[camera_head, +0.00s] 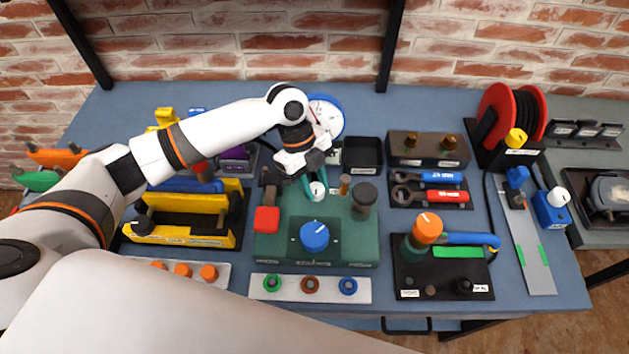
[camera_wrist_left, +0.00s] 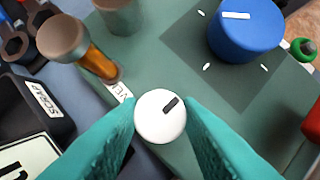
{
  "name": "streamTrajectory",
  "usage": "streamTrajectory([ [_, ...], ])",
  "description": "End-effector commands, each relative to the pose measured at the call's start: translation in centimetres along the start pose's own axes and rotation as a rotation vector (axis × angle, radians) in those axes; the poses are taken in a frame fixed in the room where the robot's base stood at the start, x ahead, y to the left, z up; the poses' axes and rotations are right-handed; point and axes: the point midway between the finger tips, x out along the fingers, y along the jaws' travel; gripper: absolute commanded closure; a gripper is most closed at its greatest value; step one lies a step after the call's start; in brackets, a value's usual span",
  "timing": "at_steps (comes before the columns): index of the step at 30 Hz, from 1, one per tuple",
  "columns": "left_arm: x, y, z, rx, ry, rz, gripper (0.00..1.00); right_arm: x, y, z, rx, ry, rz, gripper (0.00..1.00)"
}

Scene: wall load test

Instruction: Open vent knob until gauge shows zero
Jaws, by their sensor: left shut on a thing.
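The vent knob is a small white round knob with a black pointer mark (camera_wrist_left: 160,117) on the green unit. It also shows small in the head view (camera_head: 318,190). My left gripper (camera_head: 311,186) comes down over it, and its teal fingers are shut on the knob from both sides in the left wrist view. The gauge (camera_head: 327,112) is a white dial with a blue rim behind my left wrist. My wrist hides part of the dial, and its needle cannot be read. My right gripper is not in view.
The green unit (camera_head: 345,225) also carries a blue knob (camera_head: 314,235), a red block (camera_head: 266,219) and a brown-capped post (camera_head: 364,195). A black scrap tray (camera_head: 362,153) lies behind it. Yellow blocks stand to the left, and wrenches (camera_head: 430,195) lie to the right.

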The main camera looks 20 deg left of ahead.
Motion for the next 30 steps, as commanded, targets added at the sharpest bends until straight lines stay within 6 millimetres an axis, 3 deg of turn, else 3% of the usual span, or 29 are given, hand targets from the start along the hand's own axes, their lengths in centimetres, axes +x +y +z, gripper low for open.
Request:
streamTrajectory([
  [11, -0.3, -0.1, 0.1, -0.079, -0.001, 0.031, 0.91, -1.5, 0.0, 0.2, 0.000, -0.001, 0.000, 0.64],
  [30, -0.6, -0.4, 0.4, -0.595, -0.002, 0.244, 0.91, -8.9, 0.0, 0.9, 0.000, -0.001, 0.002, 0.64],
])
